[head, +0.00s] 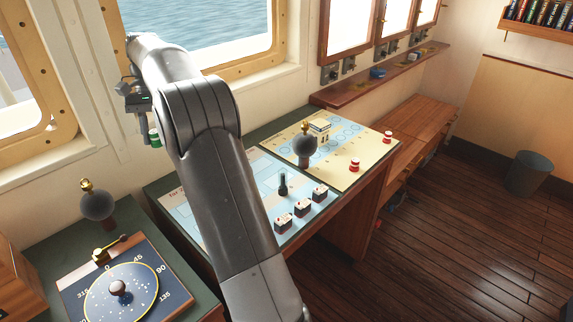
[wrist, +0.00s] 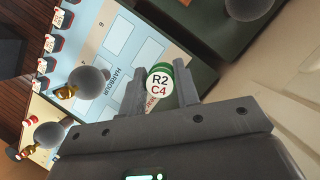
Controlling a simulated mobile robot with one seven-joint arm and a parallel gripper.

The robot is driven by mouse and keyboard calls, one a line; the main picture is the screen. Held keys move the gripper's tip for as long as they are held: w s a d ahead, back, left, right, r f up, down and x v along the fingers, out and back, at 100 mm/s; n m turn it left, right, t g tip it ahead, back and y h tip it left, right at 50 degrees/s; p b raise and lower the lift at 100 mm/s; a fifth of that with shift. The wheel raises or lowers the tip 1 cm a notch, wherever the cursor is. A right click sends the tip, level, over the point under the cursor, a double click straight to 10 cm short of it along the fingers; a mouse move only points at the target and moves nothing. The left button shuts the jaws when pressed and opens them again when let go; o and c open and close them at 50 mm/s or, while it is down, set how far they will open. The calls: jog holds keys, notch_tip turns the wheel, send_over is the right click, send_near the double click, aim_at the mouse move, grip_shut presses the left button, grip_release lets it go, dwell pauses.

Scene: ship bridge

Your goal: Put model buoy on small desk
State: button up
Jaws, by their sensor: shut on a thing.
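My gripper (wrist: 160,92) is shut on the model buoy (wrist: 158,80), a small green and white piece with "R2 C4" on its white top. In the head view the green buoy (head: 155,138) hangs at the gripper (head: 146,118), above the left back edge of the chart table (head: 262,131), by the window wall. My arm hides part of that table. A smaller green-topped desk (head: 40,240) stands at the lower left with a compass board (head: 118,288) on it; this looks like the small desk, though no label shows.
The chart table carries a blue chart with several ship blocks (head: 301,208), a dark bottle-shaped piece (head: 283,185) and a yellow chart with red-white buoys (head: 355,164). Grey ball-topped lamps (head: 97,205) stand on both desks. A wooden bench (head: 425,125) and a bin (head: 530,172) are at right.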

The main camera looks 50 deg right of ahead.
jog(key=s+d+m+t+h, duration=0.15)
jog(key=d+m+t, duration=0.25)
jog(key=d+m, duration=1.2)
jog(key=s+d+m+t, duration=0.2)
jog(key=d+m+t, duration=0.35)
jog(key=d, duration=1.75)
jog(key=m+g, duration=0.2)
send_over(247, 147)
notch_tip(247, 147, down, 17)
jog(key=shift+s, duration=0.1)
jog(key=shift+f, duration=2)
jog(key=shift+f, duration=0.1)
jog(key=o, duration=1)
jog(key=shift+o, duration=0.2)
